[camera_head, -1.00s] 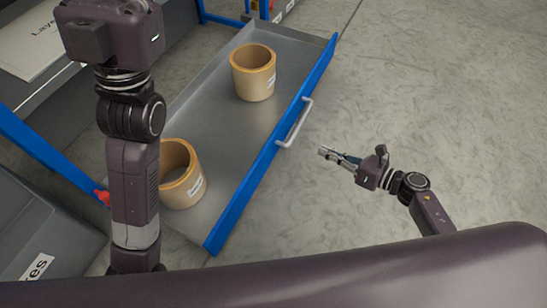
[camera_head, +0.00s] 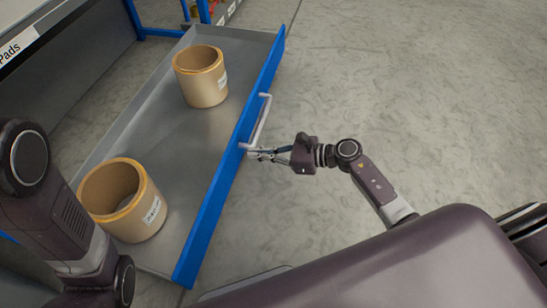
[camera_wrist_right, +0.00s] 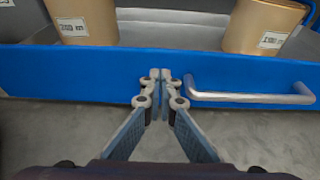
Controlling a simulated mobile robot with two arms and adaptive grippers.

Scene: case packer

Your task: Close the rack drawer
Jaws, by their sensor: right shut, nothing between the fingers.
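The rack drawer (camera_head: 165,130) is pulled out, a grey metal tray with a blue front panel (camera_head: 225,170). A grey bar handle (camera_head: 262,120) is fixed on the panel. My right gripper (camera_head: 252,152) is shut and empty, its fingertips at the near end of the handle in the head view. In the right wrist view the shut fingertips (camera_wrist_right: 160,74) are in front of the blue panel, just left of the handle (camera_wrist_right: 250,97); I cannot tell whether they touch it. My left arm is at the lower left, its gripper out of view.
Two tan cylinders stand in the drawer, one toward the far end (camera_head: 203,80) and one toward the near end (camera_head: 137,210). Blue rack posts (camera_head: 135,20) are at the top. The grey floor (camera_head: 400,80) right of the drawer is clear.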

